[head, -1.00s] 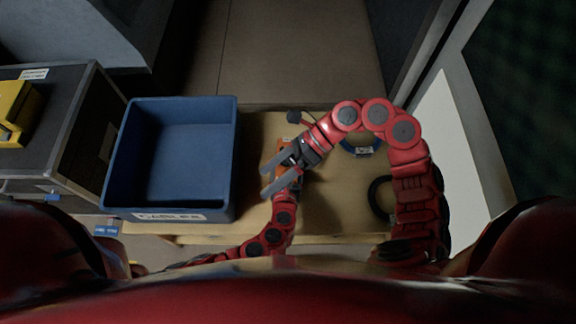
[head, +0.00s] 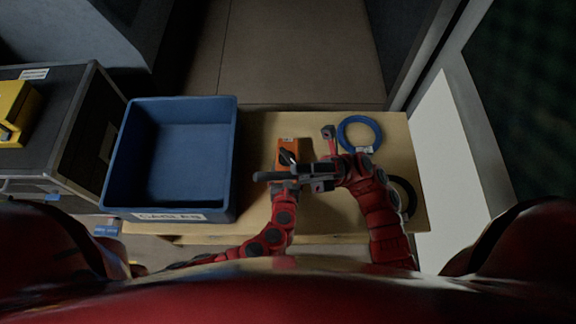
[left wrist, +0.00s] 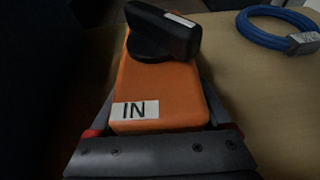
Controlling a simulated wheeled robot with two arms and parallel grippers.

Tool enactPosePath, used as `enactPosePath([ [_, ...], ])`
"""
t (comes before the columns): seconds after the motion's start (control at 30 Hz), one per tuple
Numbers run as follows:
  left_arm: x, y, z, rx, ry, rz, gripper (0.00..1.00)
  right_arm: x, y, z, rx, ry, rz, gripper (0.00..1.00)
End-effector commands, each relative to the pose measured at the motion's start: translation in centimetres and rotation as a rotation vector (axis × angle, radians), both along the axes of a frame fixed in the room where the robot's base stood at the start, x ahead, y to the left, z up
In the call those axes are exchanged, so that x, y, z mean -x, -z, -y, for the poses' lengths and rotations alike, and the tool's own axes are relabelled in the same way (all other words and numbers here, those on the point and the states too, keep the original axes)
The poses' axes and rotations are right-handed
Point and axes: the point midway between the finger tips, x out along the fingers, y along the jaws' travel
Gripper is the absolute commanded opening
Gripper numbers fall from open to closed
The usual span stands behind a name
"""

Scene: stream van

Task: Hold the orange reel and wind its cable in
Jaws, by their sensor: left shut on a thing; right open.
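The orange reel (head: 291,146) is on the wooden table in the head view, partly hidden by my right gripper. In the left wrist view, the orange reel (left wrist: 160,88) has a white "IN" label and a black crank (left wrist: 160,35) on top. My left gripper (left wrist: 158,110) is shut on its body, one finger along each side. In the head view my left gripper (head: 284,186) is mostly covered. My right gripper (head: 272,166) is open over the near part of the reel, its dark fingers pointing left. I cannot tell whether it touches the crank. No cable from the reel is discernible.
A blue bin (head: 228,170) labelled "CABLES" stands left of the reel and looks empty. A blue cable coil (head: 374,127) lies right, also in the left wrist view (left wrist: 250,30). A black coil (head: 408,190) is partly behind my right arm. A dark case (head: 60,165) stands far left.

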Motion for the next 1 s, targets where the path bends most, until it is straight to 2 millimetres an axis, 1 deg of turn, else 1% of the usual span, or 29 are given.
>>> enactPosePath([
  [0.1,0.0,-0.1,0.1,0.0,0.001,0.002,0.16,-0.1,-0.3,0.4,-0.025,0.001,-0.023,1.0],
  [0.33,0.0,-0.1,0.0,0.0,0.001,0.002,0.16,-0.1,-0.3,0.5,-0.029,0.001,-0.027,1.0],
  [0.37,0.0,-0.1,0.0,0.0,0.001,0.002,0.16,-0.1,-0.3,0.5,-0.028,0.001,-0.026,0.98],
  [0.4,0.0,-0.1,0.1,0.0,0.001,0.002,0.16,-0.2,-0.3,0.5,-0.028,0.002,-0.027,0.91],
  [0.47,0.0,-0.1,0.1,0.0,0.001,0.002,0.16,-0.7,-0.4,0.5,-0.033,0.012,-0.036,0.8],
  [0.5,0.0,-0.1,0.0,0.0,0.001,0.002,0.16,-1.5,-0.7,0.6,-0.039,0.029,-0.048,0.73],
  [0.57,0.0,-0.1,0.0,0.0,0.001,0.002,0.16,-3.5,-1.2,0.7,-0.056,0.068,-0.082,0.62],
  [0.6,0.0,-0.1,0.0,0.0,0.001,0.002,0.16,-5.6,-1.6,1.0,-0.073,0.11,-0.12,0.55],
  [0.63,0.0,-0.1,0.0,0.0,0.001,0.002,0.16,-7.4,-2.0,1.2,-0.089,0.143,-0.153,0.51],
  [0.67,0.0,-0.1,0.1,0.0,0.001,0.002,0.16,-9.6,-2.4,1.6,-0.109,0.183,-0.191,0.51],
  [0.7,0.0,-0.1,0.1,0.0,0.001,0.002,0.16,-12.7,-3.1,2.2,-0.14,0.237,-0.25,0.51],
  [0.77,0.0,-0.1,0.0,0.0,0.001,0.002,0.16,-18.2,-3.7,3.5,-0.19,0.329,-0.365,0.51],
  [0.8,0.0,-0.1,0.0,0.0,0.001,0.002,0.16,-22.0,-4.0,4.5,-0.228,0.387,-0.449,0.51],
  [0.87,0.0,-0.1,0.0,0.0,0.001,0.002,0.16,-27.6,-3.9,6.1,-0.282,0.465,-0.584,0.51],
  [0.9,0.0,-0.1,0.1,0.0,0.001,0.002,0.16,-31.0,-3.6,7.1,-0.316,0.51,-0.679,0.51],
  [0.93,0.0,-0.1,0.0,0.0,0.001,0.002,0.16,-33.5,-3.2,7.8,-0.339,0.541,-0.75,0.51],
  [0.97,0.0,-0.1,0.0,0.0,0.001,0.002,0.16,-36.0,-2.6,8.5,-0.36,0.571,-0.825,0.51],
  [1.0,0.0,-0.1,0.1,0.0,0.001,0.002,0.16,-38.9,-1.7,9.1,-0.385,0.602,-0.925,0.51],
])
